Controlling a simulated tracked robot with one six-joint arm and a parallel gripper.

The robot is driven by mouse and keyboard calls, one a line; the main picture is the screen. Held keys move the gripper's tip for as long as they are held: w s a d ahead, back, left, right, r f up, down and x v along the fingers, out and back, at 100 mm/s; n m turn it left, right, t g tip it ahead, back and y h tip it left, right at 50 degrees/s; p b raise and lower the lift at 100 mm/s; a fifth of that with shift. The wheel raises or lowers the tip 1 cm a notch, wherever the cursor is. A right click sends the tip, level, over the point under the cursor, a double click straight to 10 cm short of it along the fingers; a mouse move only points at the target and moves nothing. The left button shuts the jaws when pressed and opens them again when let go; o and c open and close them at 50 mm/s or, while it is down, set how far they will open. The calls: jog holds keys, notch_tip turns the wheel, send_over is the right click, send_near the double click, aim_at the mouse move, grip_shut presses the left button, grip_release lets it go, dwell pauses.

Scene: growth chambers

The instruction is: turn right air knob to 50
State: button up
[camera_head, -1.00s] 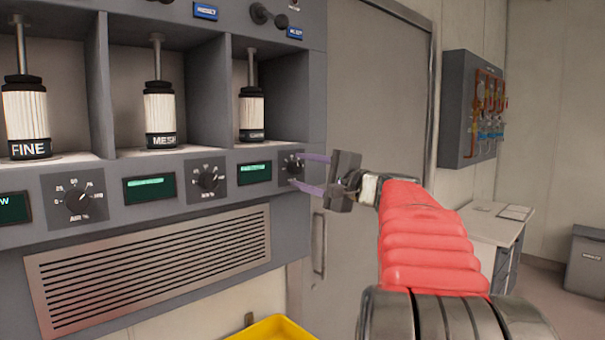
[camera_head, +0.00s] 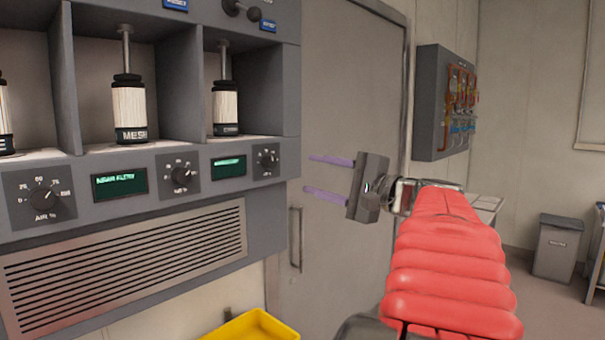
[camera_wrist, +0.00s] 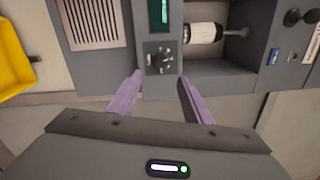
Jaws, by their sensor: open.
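The right air knob (camera_head: 267,160) is a black dial with a pale pointer on the right end of the grey control panel, beside a small green display (camera_head: 228,167). In the wrist view the knob (camera_wrist: 163,61) shows ahead of and between my fingers. My gripper (camera_head: 328,174) is open and empty, its two purple fingers apart, to the right of the knob and not touching it. It also shows in the wrist view (camera_wrist: 158,84). The pointer's exact reading is too small to tell.
The middle knob (camera_head: 182,176) and the left knob (camera_head: 42,198) are on the same panel. A labelled canister (camera_head: 225,108) stands in the bay above. A yellow bin (camera_head: 256,326) is below. A grey door (camera_head: 335,237) stands behind my gripper.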

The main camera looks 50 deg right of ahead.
jog(key=shift+s, duration=0.6)
jog(key=w+a+f+n+g+y, duration=0.2)
jog(key=a+f+n+g, duration=0.25)
jog(key=a+f, duration=0.75)
jog(key=w+a+f+n+g+y, duration=0.25)
jog(key=a+f+g, duration=0.4)
jog(key=a, duration=0.95)
jog(key=s+a+f+n+g+h, duration=0.1)
jog(key=s+a+f+n+h, duration=0.1)
jog(key=s+a+f+n, duration=0.3)
jog(key=s+a+f+n+g+h, duration=0.1)
jog(key=s+a+f+n+h, duration=0.2)
jog(key=s+f, duration=0.7)
jog(key=a+f+n, duration=0.1)
jog(key=a+n, duration=0.1)
jog(key=n, duration=0.2)
jog(key=shift+n, duration=0.4)
